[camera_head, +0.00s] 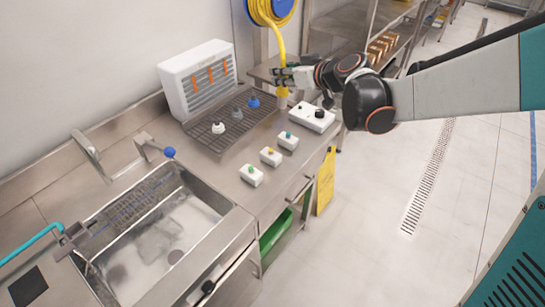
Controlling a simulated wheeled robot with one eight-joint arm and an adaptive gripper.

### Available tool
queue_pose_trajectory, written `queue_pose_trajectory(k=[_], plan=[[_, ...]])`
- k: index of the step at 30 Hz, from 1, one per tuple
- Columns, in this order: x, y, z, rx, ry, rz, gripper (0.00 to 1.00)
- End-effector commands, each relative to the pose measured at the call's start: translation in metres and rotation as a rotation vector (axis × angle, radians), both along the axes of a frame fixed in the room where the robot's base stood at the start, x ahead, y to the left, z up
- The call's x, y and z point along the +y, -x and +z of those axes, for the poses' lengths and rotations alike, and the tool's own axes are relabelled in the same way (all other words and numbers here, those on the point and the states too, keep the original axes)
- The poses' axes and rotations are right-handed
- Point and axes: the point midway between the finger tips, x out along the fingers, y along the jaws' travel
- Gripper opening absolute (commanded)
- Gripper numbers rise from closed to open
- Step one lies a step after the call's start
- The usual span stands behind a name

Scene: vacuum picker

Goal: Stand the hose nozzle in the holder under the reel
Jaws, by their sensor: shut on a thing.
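A yellow hose (281,48) hangs from the blue reel (283,7) at the top of the view. My gripper (285,77) is shut at the lower end of the hose, above the back right part of the steel counter.
A grated tray (215,143) with small suction cups lies to the left. A sink (165,240) is at lower left. Floor at right is clear.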

Motion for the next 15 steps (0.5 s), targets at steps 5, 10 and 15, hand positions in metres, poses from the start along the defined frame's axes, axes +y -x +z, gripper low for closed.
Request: queue_pose_trajectory(k=[5, 10, 15], plan=[[0.011, -0.003, -0.014, -0.001, -0.001, 0.021, 0.00], [0.010, -0.003, -0.056, -0.001, -0.001, 0.018, 0.00], [0.009, -0.003, -0.098, -0.001, 0.000, 0.017, 0.00]])
